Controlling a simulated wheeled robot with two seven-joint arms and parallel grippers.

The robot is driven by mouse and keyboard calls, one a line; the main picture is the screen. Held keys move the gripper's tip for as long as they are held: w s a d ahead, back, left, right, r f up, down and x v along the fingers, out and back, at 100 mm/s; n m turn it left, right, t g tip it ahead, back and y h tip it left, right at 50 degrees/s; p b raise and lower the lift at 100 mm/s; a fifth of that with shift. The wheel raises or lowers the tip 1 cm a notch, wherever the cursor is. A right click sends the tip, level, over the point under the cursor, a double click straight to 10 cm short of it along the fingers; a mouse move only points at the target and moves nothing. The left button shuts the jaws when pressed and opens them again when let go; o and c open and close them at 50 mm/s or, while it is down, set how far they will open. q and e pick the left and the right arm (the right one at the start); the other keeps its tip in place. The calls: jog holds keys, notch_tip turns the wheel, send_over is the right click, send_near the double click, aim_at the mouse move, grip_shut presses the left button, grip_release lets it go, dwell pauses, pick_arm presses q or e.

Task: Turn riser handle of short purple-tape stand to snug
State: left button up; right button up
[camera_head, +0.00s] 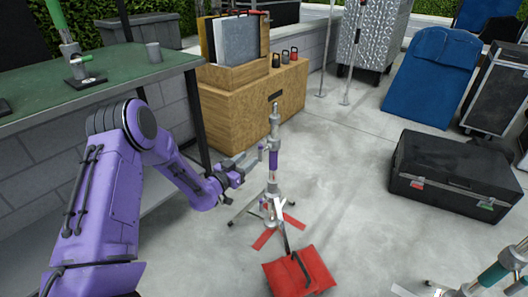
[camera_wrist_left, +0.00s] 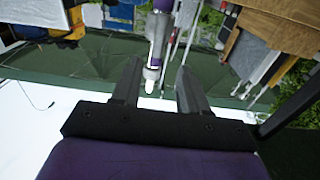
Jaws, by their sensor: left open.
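The short stand with purple tape (camera_head: 273,161) is upright on the concrete floor in the head view, its legs spread low. A small handle (camera_head: 262,152) juts from its left side near the tape. My left gripper (camera_head: 248,163) is just left of the stand, its fingers open and pointing at it. In the left wrist view, a purple and pale metal part (camera_wrist_left: 155,52) shows between the spread fingers of my left gripper (camera_wrist_left: 158,78). I cannot tell from this view whether they touch it. My right gripper is out of view.
A red sandbag (camera_head: 300,273) lies by the stand's front legs. A green table (camera_head: 100,82) is on the left, a wooden box (camera_head: 250,105) behind. A black case (camera_head: 455,172) is on the right, a teal-taped stand (camera_head: 493,274) at lower right. Floor right of the stand is clear.

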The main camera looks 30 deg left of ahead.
aim_at(259, 152)
pick_arm(q)
jog(key=w, duration=0.3)
jog(key=w+b, duration=0.1)
jog(key=w, duration=0.2)
jog(key=w+d+b, duration=0.1)
jog(key=w, duration=0.2)
jog(key=shift+w, duration=0.4)
grip_shut()
